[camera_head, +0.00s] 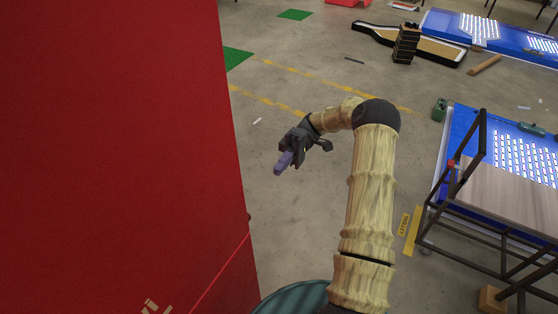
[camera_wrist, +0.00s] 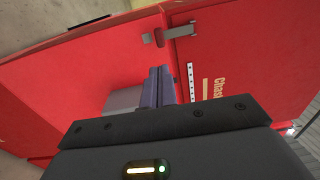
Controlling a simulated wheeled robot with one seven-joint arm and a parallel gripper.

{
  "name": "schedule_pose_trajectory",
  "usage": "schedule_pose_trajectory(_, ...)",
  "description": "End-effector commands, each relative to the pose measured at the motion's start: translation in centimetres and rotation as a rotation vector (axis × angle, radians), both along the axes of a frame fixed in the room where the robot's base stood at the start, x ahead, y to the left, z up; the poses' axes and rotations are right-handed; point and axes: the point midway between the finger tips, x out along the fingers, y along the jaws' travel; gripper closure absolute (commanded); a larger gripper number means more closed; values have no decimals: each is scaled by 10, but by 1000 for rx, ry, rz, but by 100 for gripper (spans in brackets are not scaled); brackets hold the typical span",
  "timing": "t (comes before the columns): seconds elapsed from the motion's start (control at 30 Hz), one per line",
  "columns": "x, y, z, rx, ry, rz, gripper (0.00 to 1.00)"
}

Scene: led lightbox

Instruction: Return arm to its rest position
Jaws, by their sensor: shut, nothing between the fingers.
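My gripper (camera_head: 283,163) hangs in the air at the end of my arm in the head view, to the right of a large red surface and apart from it. The arm rises from the bottom, bends at a dark elbow and reaches left. In the wrist view my gripper's fingers (camera_wrist: 158,86) are together with nothing between them. They point toward a red cabinet or box (camera_wrist: 100,72) with a grey latch and white lettering.
The red panel (camera_head: 115,150) fills the left of the head view. A dark metal frame with a wooden top (camera_head: 515,190) stands at right, beside blue panels with white tiles (camera_head: 525,157). An open black case (camera_head: 430,50) lies at the back. The concrete floor between is mostly clear.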

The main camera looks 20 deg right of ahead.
Motion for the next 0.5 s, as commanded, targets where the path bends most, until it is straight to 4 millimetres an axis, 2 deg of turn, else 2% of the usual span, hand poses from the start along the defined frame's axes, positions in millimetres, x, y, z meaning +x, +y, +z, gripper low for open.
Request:
schedule_pose_trajectory(0.27,-1,4,1,-21,0,4,100)
schedule_pose_trajectory(0.37,-5,15,0,-103,1,11,100)
schedule_pose_trajectory(0.5,-19,40,-5,-328,-11,21,100)
